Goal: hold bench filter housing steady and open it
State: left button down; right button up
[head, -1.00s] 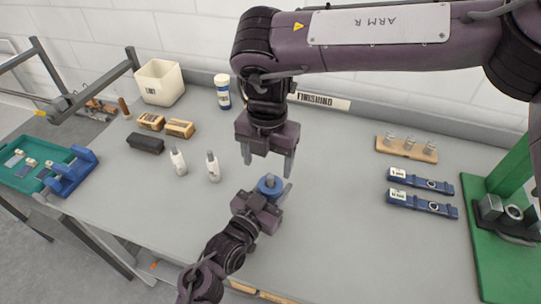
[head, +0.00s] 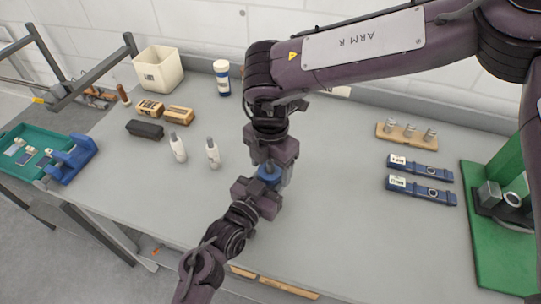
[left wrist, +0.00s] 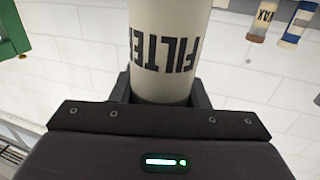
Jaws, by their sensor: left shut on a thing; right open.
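The filter housing shows its blue cap (head: 269,175) in the head view, over the middle of the bench. In the left wrist view its pale body (left wrist: 168,55) bears the word FILTER, upside down in the picture. My left gripper (head: 262,194) is shut on this body; its fingers stand on either side of it in the left wrist view. My right gripper (head: 273,170) points down from above and is open, its fingers around or beside the blue cap. Whether they touch the cap cannot be told. The housing's lower part is hidden in the head view.
Two white bottles (head: 213,153) stand left of the grippers. Brushes (head: 150,108), a dark block (head: 145,136) and a cream bin (head: 159,69) are farther left. Blue strap-like tools (head: 421,190) and a green press (head: 492,220) are at right.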

jog(key=shift+f, duration=0.1)
jog(key=c, duration=1)
jog(key=n, duration=1)
jog(key=o, duration=1.1)
jog(key=shift+c, duration=0.2)
